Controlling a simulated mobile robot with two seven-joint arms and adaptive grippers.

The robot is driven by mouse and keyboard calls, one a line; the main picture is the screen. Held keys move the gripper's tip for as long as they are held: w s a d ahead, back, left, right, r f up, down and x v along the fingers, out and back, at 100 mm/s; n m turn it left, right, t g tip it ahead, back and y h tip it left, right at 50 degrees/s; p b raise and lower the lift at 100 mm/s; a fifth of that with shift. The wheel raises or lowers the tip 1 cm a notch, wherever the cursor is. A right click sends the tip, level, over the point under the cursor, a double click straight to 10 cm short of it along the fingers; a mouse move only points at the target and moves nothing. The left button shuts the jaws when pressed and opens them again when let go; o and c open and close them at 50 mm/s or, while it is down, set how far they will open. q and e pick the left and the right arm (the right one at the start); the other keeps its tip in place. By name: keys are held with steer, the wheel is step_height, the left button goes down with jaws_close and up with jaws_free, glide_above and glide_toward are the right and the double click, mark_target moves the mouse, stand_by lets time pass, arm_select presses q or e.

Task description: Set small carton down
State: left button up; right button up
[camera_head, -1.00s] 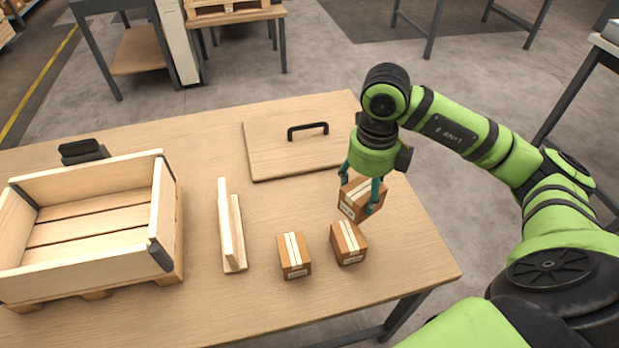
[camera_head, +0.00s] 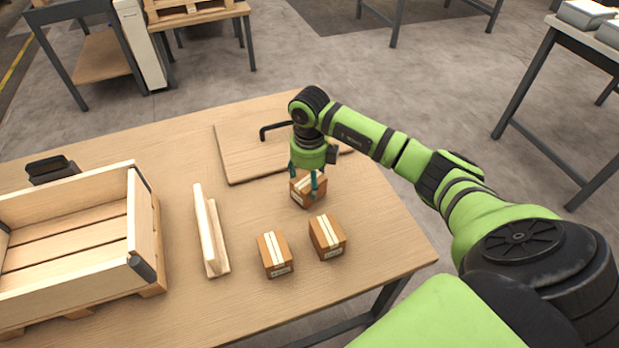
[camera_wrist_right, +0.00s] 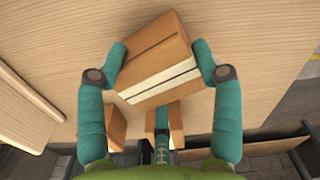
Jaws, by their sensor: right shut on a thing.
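My right gripper (camera_head: 305,181) is shut on a small brown carton (camera_head: 304,198) with a pale tape strip. In the wrist view its two teal fingers clasp the carton (camera_wrist_right: 150,50) from both sides. I cannot tell whether the carton touches the table or hangs just above it. Two similar cartons stand nearer on the table (camera_head: 370,285): the left one (camera_head: 274,254) and the right one (camera_head: 327,237), slightly apart. Both show partly behind the fingers in the wrist view. My left gripper is not in view.
A flat wooden board (camera_head: 240,165) with a black handle lies behind the held carton. A wooden bracket (camera_head: 211,235) stands left of the cartons. An open wooden crate (camera_head: 145,225) sits at the far left. The table's right part is clear.

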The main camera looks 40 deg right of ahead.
mark_target(309, 179)
steer(key=shift+f, duration=0.15)
steer(key=shift+f, duration=0.1)
steer(key=o, duration=1.4)
steer(key=shift+f, duration=0.1)
step_height(309, 179, up, 12)
steer(key=shift+r+b, duration=0.2)
steer(key=shift+b, duration=0.3)
